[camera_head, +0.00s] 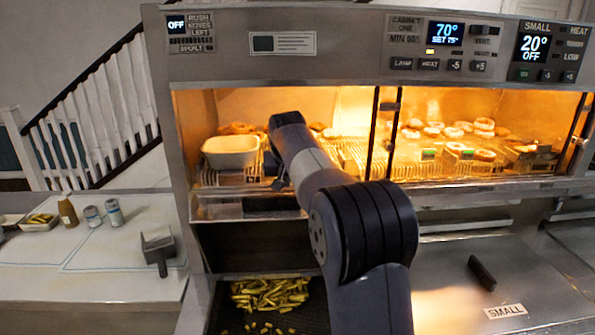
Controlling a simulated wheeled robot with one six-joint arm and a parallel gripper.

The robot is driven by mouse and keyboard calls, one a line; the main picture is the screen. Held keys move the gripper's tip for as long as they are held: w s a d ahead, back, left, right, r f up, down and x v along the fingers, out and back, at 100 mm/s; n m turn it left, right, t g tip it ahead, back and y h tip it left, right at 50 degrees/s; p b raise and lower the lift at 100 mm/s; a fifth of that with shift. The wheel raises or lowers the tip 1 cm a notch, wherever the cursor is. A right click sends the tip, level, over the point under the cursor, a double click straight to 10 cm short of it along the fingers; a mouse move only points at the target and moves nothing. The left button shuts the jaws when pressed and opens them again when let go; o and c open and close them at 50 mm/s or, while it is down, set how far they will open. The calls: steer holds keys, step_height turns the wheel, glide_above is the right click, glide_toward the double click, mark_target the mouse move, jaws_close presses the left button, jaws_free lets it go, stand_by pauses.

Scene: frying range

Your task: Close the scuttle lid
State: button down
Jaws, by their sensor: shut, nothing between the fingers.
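The chip scuttle (312,318) is the dark open bay below the heated cabinet, with a heap of yellow chips (270,293) in it. Its inside shows from above, so it stands uncovered. I cannot pick out its lid with certainty; a steel panel with a dark strip (270,204) lies above the bay. My arm reaches up from the bottom and covers part of the cabinet front. My gripper (278,182) is mostly hidden by my wrist, in front of the cabinet opening and above the bay. It is shut and holds nothing.
The lit cabinet holds a cream tub (231,152), wire racks and several round fried pieces. A dark handle (482,272) sits on the steel cover marked SMALL at right. The left counter (110,275) carries a bottle, two cans, a tray and a dark device.

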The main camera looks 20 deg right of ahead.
steer(key=shift+w+f, duration=0.1)
steer(key=shift+f, duration=0.15)
steer(key=shift+s+a+r, duration=0.1)
steer(key=shift+s+r, duration=0.1)
steer(key=shift+s, duration=1)
steer(key=shift+s+a+p, duration=0.15)
steer(key=shift+s+p, duration=0.25)
steer(key=shift+s, duration=0.25)
steer(key=shift+f, duration=0.15)
